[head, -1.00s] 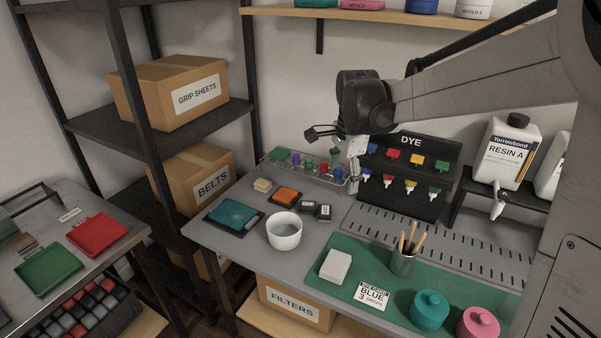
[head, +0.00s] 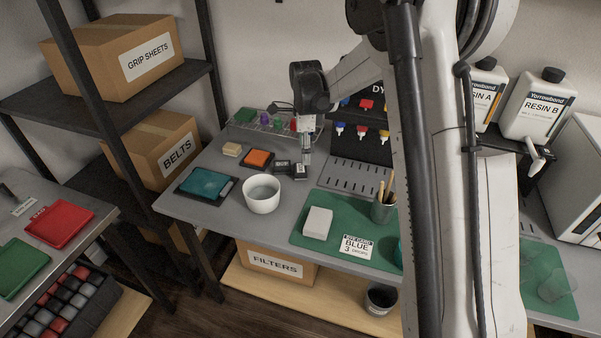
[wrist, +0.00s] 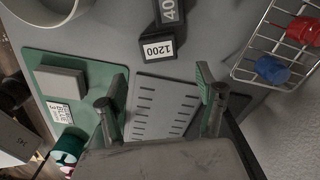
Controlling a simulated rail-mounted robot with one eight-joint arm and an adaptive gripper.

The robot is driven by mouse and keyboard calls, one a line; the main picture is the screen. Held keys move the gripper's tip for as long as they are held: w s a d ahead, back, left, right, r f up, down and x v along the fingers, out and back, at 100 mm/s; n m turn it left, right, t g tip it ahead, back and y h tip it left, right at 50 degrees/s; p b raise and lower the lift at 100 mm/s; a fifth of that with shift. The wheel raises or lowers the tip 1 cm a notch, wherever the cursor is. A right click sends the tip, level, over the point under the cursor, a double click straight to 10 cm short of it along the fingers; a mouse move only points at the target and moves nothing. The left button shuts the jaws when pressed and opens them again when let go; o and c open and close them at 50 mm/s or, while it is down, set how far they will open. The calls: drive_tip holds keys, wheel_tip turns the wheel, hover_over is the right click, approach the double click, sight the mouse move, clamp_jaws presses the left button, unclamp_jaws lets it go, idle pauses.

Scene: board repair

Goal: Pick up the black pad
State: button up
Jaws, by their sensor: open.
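Two small black pads with white labels lie on the grey bench, right of the bowl. One is marked 1200 (wrist: 155,48); the other (wrist: 171,10), partly cut off at the top of the wrist view, shows a number starting with 40. In the head view a black pad (head: 281,167) shows beside my gripper (head: 304,165), which points down and partly hides that area. In the wrist view my gripper (wrist: 156,98) is open and empty, its fingers wide apart. The 1200 pad shows beyond the fingertips, between their lines; I cannot tell the height gap.
A white bowl (head: 262,196) stands close left of the pads. A wire rack (wrist: 250,72) with coloured bottles and the dye stand (head: 352,112) are behind. A green mat (head: 338,206) with a pale block (head: 318,222) lies in front; a slotted plate (wrist: 165,104) is nearby.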

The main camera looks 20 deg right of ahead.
sight(305, 168)
wheel_tip(305, 168, down, 8)
drive_tip(key=shift+f+b, duration=0.1)
drive_tip(key=shift+b, duration=0.35)
drive_tip(key=c, duration=1.2)
drive_tip(key=shift+o, duration=0.2)
drive_tip(key=shift+r, duration=0.8)
wheel_tip(305, 168, up, 3)
drive_tip(key=shift+f+p, duration=0.1)
drive_tip(key=shift+p, duration=0.25)
drive_tip(key=s+a+r, duration=0.6)
drive_tip(key=s+a, duration=0.1)
drive_tip(key=a, duration=0.2)
drive_tip(key=shift+s+r+p, duration=0.3)
drive_tip(key=shift+r+p, duration=0.05)
drive_tip(key=shift+p, duration=0.1)
